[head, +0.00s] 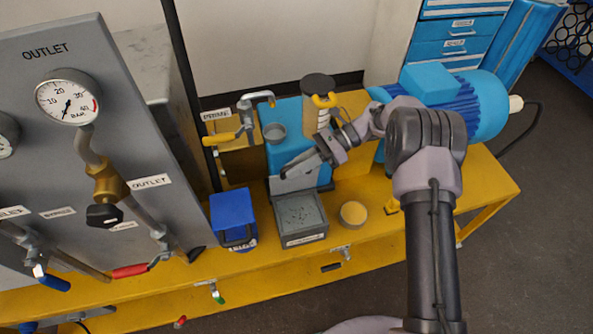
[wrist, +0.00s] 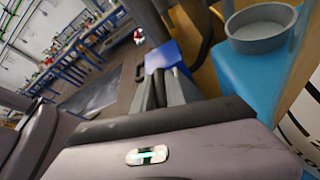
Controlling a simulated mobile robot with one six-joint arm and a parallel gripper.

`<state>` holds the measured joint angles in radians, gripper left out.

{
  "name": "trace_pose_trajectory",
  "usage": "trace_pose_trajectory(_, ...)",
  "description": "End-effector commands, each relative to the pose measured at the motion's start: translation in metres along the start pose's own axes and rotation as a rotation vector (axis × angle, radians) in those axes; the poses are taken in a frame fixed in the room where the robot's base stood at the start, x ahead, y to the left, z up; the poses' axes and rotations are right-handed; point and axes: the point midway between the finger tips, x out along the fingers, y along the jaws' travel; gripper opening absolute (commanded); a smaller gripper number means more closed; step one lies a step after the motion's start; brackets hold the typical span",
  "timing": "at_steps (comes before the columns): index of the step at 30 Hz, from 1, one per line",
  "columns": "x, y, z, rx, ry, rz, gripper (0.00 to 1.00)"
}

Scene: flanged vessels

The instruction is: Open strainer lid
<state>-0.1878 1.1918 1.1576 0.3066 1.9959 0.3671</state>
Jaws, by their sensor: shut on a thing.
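The strainer (head: 323,232) is a grey square box on the yellow bench, with a speckled grey inside that shows from above. A grey plate, which looks like its lid (head: 294,186), stands raised at the box's back edge, in front of the blue tank. My gripper (head: 284,172) reaches in from the right, with its fingertips at the top of this plate. It is shut on the plate, though the contact is small and partly hidden. In the wrist view my gripper's fingers (wrist: 167,88) are close together, and what lies between them is hard to make out.
A blue box (head: 232,210) with a dark handle stands left of the strainer. A round yellow-topped piece (head: 353,213) is to its right. Behind are a blue tank (head: 284,115) with a grey cup (head: 275,132), and a dark-topped cylinder (head: 318,88). A blue motor (head: 480,105) stands at right.

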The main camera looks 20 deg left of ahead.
Motion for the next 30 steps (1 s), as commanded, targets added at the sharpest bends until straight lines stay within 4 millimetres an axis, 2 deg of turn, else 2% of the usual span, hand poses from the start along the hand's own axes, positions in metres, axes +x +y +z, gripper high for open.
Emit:
trace_pose_trajectory(18, -0.0004, -0.0015, 0.0003, -0.003, 0.002, -0.001, 0.0)
trace_pose_trajectory(19, -0.0004, -0.0015, 0.0003, -0.002, 0.002, -0.001, 0.22)
trace_pose_trajectory(21, -0.0004, -0.0015, 0.0004, -0.002, 0.002, -0.001, 0.36)
trace_pose_trajectory(30, -0.0005, -0.0013, 0.001, -0.002, 0.001, -0.001, 0.38)
